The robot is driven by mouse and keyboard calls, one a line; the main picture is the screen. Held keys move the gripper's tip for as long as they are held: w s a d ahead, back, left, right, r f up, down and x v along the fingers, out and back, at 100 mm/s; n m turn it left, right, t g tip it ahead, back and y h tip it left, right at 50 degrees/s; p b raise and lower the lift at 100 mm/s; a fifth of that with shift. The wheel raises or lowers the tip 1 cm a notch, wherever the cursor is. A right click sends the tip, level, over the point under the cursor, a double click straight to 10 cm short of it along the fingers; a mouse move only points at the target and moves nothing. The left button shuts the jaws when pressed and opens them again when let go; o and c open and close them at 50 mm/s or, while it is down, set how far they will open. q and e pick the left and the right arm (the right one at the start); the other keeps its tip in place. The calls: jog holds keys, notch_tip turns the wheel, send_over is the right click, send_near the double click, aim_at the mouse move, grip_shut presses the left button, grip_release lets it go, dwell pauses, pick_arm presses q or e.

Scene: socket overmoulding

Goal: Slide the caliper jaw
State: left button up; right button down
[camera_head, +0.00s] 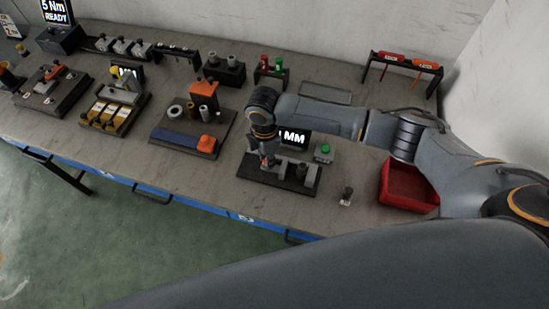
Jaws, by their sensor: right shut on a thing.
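The caliper station is a dark base plate (256,177) at the right middle of the bench, with grey upright blocks on it. Its display (294,138) shows "MM" and is partly hidden by my arm. My right gripper (267,163) points down at the left part of this station. It is shut on a small part there, which looks like the caliper jaw; the fingers hide most of it, and a bit of red shows at the tips. My left gripper is out of view.
A green button box (324,153) stands just right of the station. A small dark and light piece (346,196) stands near the front edge. A red bin (408,190) lies below my right arm. A fixture with orange blocks (203,140) is to the left.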

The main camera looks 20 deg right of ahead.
jog(key=c, duration=1.5)
grip_release()
jog(key=shift+a+r, duration=0.1)
jog(key=shift+a, duration=0.05)
jog(key=o, duration=0.4)
jog(key=shift+w, duration=0.1)
jog(key=shift+c, duration=0.2)
jog(key=shift+a, duration=0.1)
notch_tip(320, 180, up, 12)
jog(key=shift+f, duration=0.1)
